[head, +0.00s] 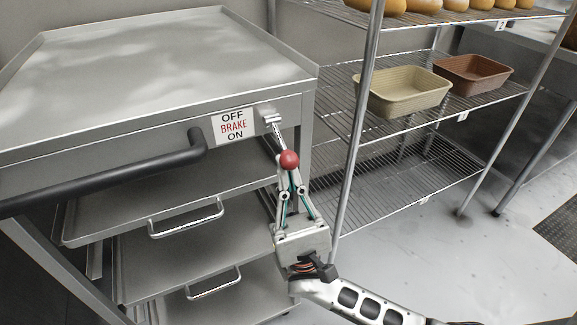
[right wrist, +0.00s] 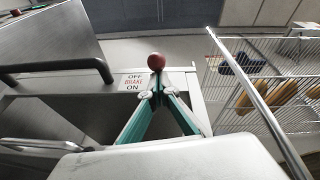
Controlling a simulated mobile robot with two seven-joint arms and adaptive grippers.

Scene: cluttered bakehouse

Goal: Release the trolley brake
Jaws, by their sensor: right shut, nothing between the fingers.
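The trolley (head: 150,60) is grey metal with a flat top and trays below. Its brake lever (head: 277,133) has a silver shaft and a red ball knob (head: 289,159), and slants down from a pivot at the front corner. Beside it is a label (head: 233,126) reading OFF above, BRAKE, and ON below. My right gripper (head: 290,178) is shut and empty, its fingertips at the underside of the knob; whether they touch it I cannot tell. In the right wrist view the knob (right wrist: 156,61) appears just beyond the fingertips (right wrist: 157,92). My left gripper is out of view.
A black handle bar (head: 120,178) crosses the trolley's front at left. A wire rack (head: 380,120) with a cream loaf pan (head: 402,95), a brown pan (head: 480,75) and several loaves stands close at right. The floor (head: 420,255) at lower right is clear.

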